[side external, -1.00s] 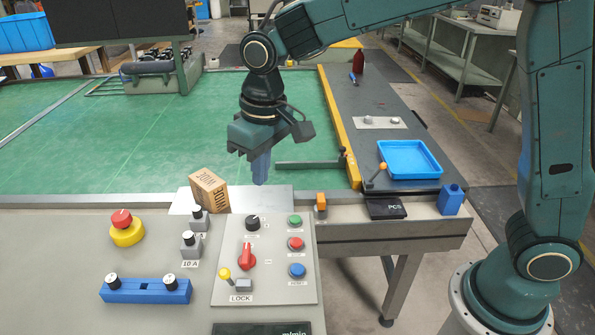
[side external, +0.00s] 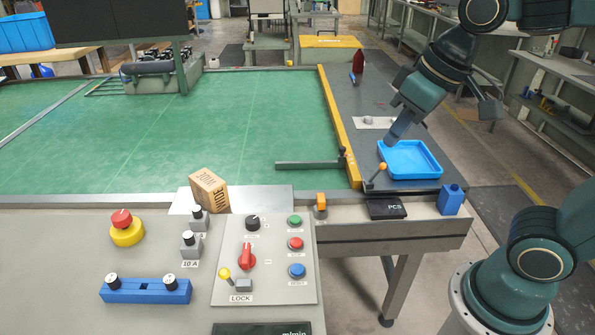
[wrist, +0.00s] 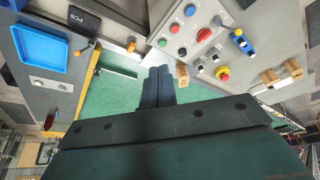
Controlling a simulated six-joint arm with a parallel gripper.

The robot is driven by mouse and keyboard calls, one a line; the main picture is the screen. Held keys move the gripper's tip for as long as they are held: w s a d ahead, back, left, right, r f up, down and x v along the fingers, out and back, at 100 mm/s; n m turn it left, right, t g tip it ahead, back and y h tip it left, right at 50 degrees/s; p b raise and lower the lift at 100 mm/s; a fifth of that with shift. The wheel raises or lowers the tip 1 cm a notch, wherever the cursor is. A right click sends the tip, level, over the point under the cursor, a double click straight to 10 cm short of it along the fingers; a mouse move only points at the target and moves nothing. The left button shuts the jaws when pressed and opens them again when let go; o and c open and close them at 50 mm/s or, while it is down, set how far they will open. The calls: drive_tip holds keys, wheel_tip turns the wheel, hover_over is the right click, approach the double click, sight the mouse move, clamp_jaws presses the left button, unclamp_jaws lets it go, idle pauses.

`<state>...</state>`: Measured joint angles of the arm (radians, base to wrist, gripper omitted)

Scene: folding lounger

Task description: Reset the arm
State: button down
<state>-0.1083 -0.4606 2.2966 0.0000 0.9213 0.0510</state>
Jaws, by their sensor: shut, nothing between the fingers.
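My gripper (side external: 392,137) is in the side view above the dark side bench, tilted with its fingers pointing down and left. Its tips are just behind the left back corner of the blue tray (side external: 437,158), and I cannot tell how high above it. In the wrist view my gripper (wrist: 158,70) shows its two fingers together, with nothing between them. The blue tray also shows in the wrist view (wrist: 38,47) at the upper left and looks empty.
A control panel (side external: 225,300) with buttons and knobs stands in front. A cardboard box (side external: 207,190) sits behind it. The green table (side external: 200,135) is largely clear. A dark red bottle (side external: 358,62), an orange-knobbed lever (side external: 382,167) and a blue container (side external: 450,200) are around the bench.

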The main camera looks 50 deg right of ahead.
drive_tip(key=s+d+f+t, duration=0.1)
drive_tip(key=s+d, duration=0.1)
drive_tip(key=s, duration=0.4)
drive_tip(key=shift+s+d+f+m, duration=0.3)
drive_tip(key=shift+s+d+f, duration=0.05)
drive_tip(key=shift+s+f, duration=0.05)
idle(0.7)
